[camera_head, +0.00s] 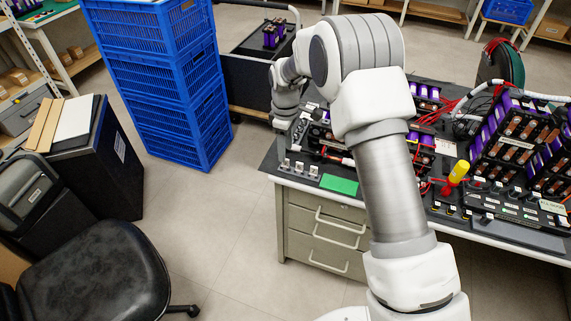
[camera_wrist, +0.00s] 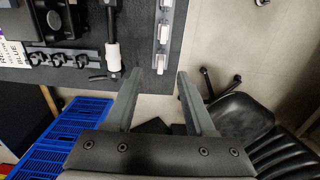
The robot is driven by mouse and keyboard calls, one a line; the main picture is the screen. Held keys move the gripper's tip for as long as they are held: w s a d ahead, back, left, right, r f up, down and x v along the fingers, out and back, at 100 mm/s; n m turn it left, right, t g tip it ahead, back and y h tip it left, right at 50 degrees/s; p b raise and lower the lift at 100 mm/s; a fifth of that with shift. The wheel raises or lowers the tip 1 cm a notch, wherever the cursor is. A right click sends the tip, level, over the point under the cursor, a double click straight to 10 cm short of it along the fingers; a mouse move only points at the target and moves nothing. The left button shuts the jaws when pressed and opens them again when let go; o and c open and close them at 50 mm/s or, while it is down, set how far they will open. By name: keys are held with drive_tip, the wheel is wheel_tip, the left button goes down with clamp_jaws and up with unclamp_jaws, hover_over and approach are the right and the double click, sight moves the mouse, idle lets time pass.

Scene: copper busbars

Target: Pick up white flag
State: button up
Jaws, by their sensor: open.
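No cloth flag shows clearly. Several small upright pieces with white faces stand in a row near the bench's left corner in the head view (camera_head: 298,168). In the wrist view the white pieces run in a line up the picture, the nearest one (camera_wrist: 160,63) lying in line with the gap between my fingertips. I cannot tell which of them is the white flag. My gripper (camera_wrist: 160,74) is open and empty, its fingers apart above the bench corner. In the head view my gripper is small, above the same corner, and its fingers are hard to make out.
The dark bench top (camera_head: 272,158) carries battery modules and cables. A green card (camera_head: 339,184) lies near its front edge. In the wrist view a white-handled tool (camera_wrist: 113,58) lies left of the white pieces. Blue crates (camera_head: 160,80) and a black chair (camera_head: 95,275) stand left.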

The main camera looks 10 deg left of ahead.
sight(286, 164)
wheel_tip(286, 164, down, 5)
drive_tip(key=shift+f+b, duration=0.1)
drive_tip(key=shift+b, duration=0.25)
clamp_jaws()
